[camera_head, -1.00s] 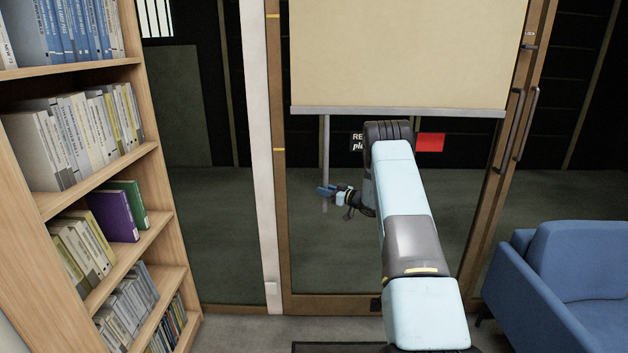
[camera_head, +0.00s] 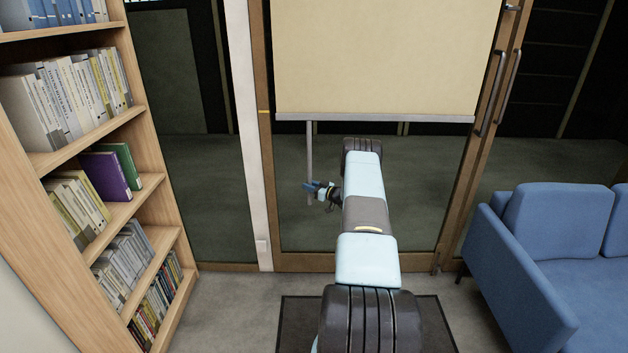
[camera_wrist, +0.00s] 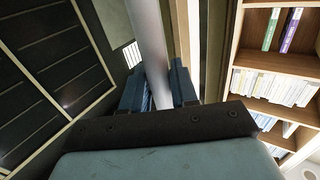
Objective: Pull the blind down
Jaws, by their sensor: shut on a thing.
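The cream blind (camera_head: 385,55) hangs partway down over the glass door, with a grey bottom bar (camera_head: 372,118). A thin grey pull rod (camera_head: 309,150) hangs from the left part of that bar. My gripper (camera_head: 312,188) is shut on the rod near its lower end. In the wrist view the rod (camera_wrist: 149,45) runs up between the two blue fingers of my gripper (camera_wrist: 160,88). My arm hides part of the door below the blind.
A wooden bookshelf (camera_head: 150,190) full of books stands at the left. A blue sofa (camera_head: 545,255) stands at the right. The wooden door frame (camera_head: 265,180) and door handles (camera_head: 497,90) flank the blind. A dark mat (camera_head: 420,310) lies before the door.

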